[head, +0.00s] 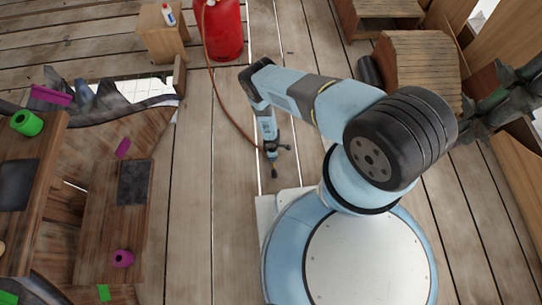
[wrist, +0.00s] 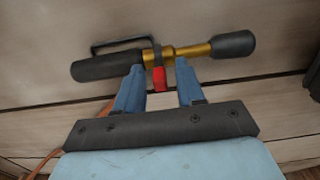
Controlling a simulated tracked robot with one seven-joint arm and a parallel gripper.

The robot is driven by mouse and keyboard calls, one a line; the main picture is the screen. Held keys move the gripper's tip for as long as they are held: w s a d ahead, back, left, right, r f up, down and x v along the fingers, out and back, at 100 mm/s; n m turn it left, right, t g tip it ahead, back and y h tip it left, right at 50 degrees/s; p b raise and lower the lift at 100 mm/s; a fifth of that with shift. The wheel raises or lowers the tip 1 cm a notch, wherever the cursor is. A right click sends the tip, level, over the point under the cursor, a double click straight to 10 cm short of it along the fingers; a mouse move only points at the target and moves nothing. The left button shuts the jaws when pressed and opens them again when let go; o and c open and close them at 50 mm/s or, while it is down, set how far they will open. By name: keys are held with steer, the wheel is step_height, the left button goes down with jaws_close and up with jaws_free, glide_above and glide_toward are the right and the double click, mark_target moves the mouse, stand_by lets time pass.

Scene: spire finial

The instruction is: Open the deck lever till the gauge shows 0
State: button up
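My gripper (head: 269,135) hangs low over the plank deck at the middle of the head view. In the wrist view its two blue fingers (wrist: 160,82) stand apart. A torch-like tool (wrist: 195,51), with a black handle, brass tube and black nozzle, lies across the fingertips. Its red trigger (wrist: 160,77) shows between them. Whether the fingers press on it is not clear. The tool also shows small and dark in the head view (head: 275,172). I cannot make out a deck lever or a gauge in either view.
An orange-brown hose (head: 216,95) runs from a red tank (head: 224,32) to the tool. A small bottle (head: 168,14) stands on a wooden block (head: 162,38). Wooden benches (head: 110,235) with green and magenta pieces are at left. Bare planks (head: 190,200) lie between.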

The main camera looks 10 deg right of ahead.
steer(key=shift+f, duration=0.1)
steer(key=shift+c, duration=0.2)
jaws_close()
steer(key=shift+a, duration=0.1)
steer(key=shift+w+a+h, duration=0.1)
steer(key=shift+h, duration=0.2)
steer(key=shift+s+a+h, duration=0.25)
steer(key=shift+h, duration=0.35)
steer(key=shift+w+a, duration=0.1)
steer(key=shift+w, duration=0.1)
steer(key=shift+o, duration=0.2)
jaws_free()
